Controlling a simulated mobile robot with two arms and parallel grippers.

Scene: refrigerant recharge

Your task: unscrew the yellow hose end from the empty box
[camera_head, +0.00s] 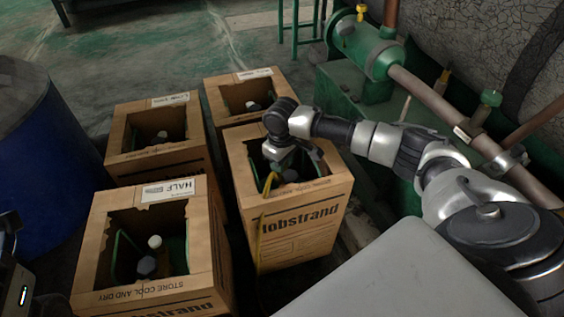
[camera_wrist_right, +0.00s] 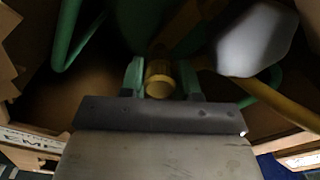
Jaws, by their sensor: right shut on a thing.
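The empty box (camera_head: 298,207) is the open-topped cardboard box at the front right of the group. Part of its label (camera_wrist_right: 30,139) shows in the right wrist view. My right gripper (camera_head: 282,164) reaches down into its opening. In the right wrist view, the green fingers of my right gripper (camera_wrist_right: 160,78) are shut on the yellow hose end (camera_wrist_right: 158,80), one on each side. The yellow hose (camera_head: 258,235) hangs over the box's front edge. The joint below the hose end is too dark to tell. My left gripper's fingers do not show.
The half box (camera_head: 195,222) stands to the left, with two more cardboard boxes (camera_head: 155,108) (camera_head: 222,88) behind. A blue drum (camera_head: 45,150) is at far left. Green machinery with a pipe (camera_head: 435,100) lies close on the right.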

